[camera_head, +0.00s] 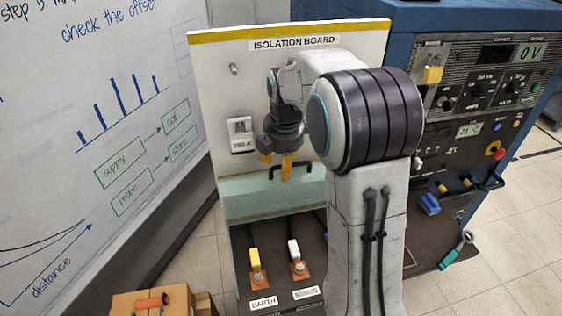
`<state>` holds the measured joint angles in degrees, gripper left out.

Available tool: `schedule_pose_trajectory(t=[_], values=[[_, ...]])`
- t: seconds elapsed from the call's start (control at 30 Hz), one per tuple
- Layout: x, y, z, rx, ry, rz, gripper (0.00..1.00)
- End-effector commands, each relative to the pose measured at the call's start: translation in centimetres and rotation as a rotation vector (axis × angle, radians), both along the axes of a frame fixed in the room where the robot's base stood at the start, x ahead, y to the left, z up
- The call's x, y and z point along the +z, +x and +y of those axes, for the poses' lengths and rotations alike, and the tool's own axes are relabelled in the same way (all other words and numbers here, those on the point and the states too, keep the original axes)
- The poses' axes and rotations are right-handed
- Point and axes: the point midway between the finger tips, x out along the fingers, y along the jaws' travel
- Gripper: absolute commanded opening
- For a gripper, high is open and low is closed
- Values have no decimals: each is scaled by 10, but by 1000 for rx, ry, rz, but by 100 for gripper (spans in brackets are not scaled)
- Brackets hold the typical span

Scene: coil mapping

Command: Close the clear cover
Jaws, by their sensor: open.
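The clear cover (240,199) is a pale green, see-through panel low on the isolation board (215,95). A dark handle (312,166) shows at its upper edge. The cover sits above a dark recess holding a yellow lever (255,266) marked EARTH and a white lever (294,252). How far the cover is tilted is hard to tell. My gripper (275,164) is open, pointing down, with its orange fingertips close to the handle's left end. Contact with the handle cannot be made out. My arm hides the right part of the cover and board.
A blue cabinet with a control panel (485,95) stands at the right, with knobs and protruding handles. A whiteboard (90,130) stands at the left. A cardboard box (135,304) with an orange item lies at the bottom left.

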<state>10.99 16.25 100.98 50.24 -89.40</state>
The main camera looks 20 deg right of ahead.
Motion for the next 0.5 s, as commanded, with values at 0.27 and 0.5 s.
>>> schedule_pose_trajectory(t=[0.27,0.5], values=[[0,0,0,0,0,0,26],[0,0,0,0,0,0,5]])
